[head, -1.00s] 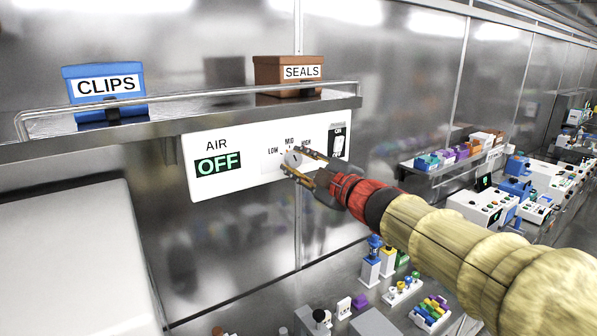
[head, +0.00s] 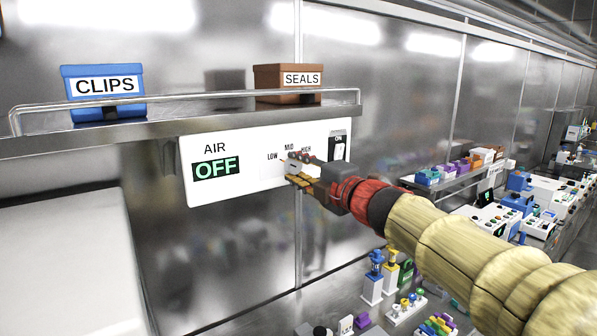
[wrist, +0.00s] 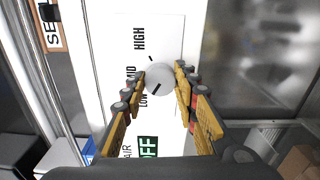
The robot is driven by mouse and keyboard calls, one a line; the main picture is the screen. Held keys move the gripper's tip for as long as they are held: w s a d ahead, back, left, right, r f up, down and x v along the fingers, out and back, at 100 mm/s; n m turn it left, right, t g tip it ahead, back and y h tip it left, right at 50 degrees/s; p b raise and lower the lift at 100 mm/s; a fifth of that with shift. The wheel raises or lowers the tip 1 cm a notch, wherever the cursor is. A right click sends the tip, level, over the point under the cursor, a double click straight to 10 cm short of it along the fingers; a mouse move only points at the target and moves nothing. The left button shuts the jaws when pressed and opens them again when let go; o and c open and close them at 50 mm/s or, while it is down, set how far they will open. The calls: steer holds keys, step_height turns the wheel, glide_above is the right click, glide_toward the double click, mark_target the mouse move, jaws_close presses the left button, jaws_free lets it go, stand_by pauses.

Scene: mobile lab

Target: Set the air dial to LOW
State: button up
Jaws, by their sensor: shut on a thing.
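The air dial is a round grey-white knob (wrist: 160,78) on a white panel (head: 230,165) on the wall, with LOW, MID and HIGH printed around it. My gripper (wrist: 160,73) has one finger on each side of the knob and is shut on it. In the wrist view the knob's short black line points down-left, towards the LOW label (wrist: 143,101); the near finger partly hides MID. In the head view my gripper (head: 291,167) covers most of the knob. The panel's AIR display (head: 216,169) reads OFF in green.
A black-and-white rocker switch (head: 339,148) marked ON is just right of the dial. Above is a railed shelf (head: 200,127) with a blue CLIPS box (head: 103,98) and a brown SEALS box (head: 275,83). A bench with several small devices lies below right.

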steer(key=shift+f, duration=0.1)
stand_by(0.3)
steer(key=o, duration=1.2)
steer(key=shift+c, duration=0.2)
steer(key=v, duration=1.2)
